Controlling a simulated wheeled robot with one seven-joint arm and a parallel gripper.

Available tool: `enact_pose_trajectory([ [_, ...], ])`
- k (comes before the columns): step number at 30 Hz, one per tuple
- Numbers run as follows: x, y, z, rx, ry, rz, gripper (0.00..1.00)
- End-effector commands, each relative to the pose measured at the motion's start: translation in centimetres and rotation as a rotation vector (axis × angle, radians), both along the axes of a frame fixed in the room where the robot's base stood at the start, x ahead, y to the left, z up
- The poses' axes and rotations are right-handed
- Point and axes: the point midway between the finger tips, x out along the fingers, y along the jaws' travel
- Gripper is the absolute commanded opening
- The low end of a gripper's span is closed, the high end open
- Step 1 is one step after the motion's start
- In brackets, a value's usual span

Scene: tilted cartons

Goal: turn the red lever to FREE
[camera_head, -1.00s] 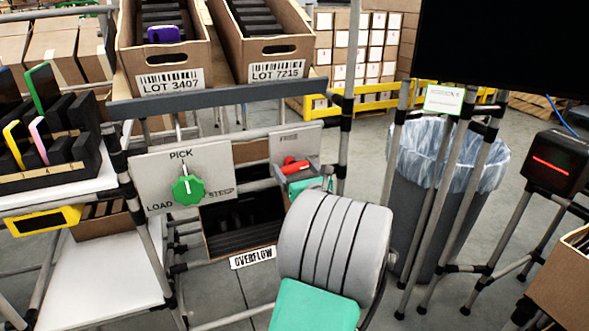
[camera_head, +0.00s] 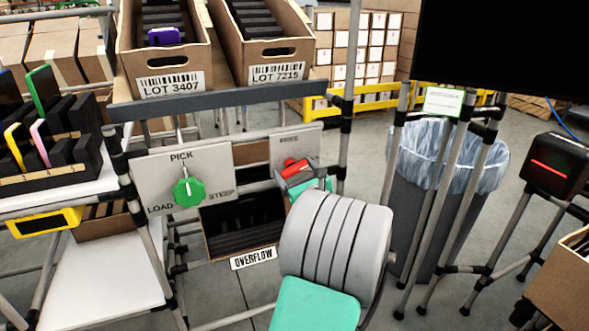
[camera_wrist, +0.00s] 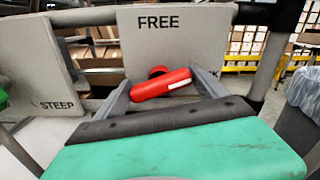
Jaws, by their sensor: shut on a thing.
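The red lever (camera_head: 293,169) sits on a grey panel (camera_head: 286,147) marked FREE along its top, right of the green knob in the head view. In the wrist view the lever (camera_wrist: 150,90) lies across the panel, tilted with its white-striped right end higher; its round red hub (camera_wrist: 157,71) shows just above. My gripper (camera_wrist: 162,88) has a grey finger at each end of the lever and is shut on it. It also shows in the head view (camera_head: 298,174), where my wrist hides the panel's lower part.
A second panel (camera_head: 150,190) with a green knob (camera_head: 188,191) marked PICK, LOAD and STEEP stands at left. Below is the OVERFLOW carton (camera_head: 243,245). A grey rail (camera_head: 210,103) runs above, under two tilted cartons. A lined bin (camera_head: 430,200) stands at right.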

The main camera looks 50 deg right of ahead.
Motion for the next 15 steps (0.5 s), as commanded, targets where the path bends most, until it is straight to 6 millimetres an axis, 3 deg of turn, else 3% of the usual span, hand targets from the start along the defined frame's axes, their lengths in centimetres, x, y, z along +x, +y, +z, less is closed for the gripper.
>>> enact_pose_trajectory([
  [15, -0.02, 0.01, -0.06, -0.412, 0.245, 0.0, 0.42],
])
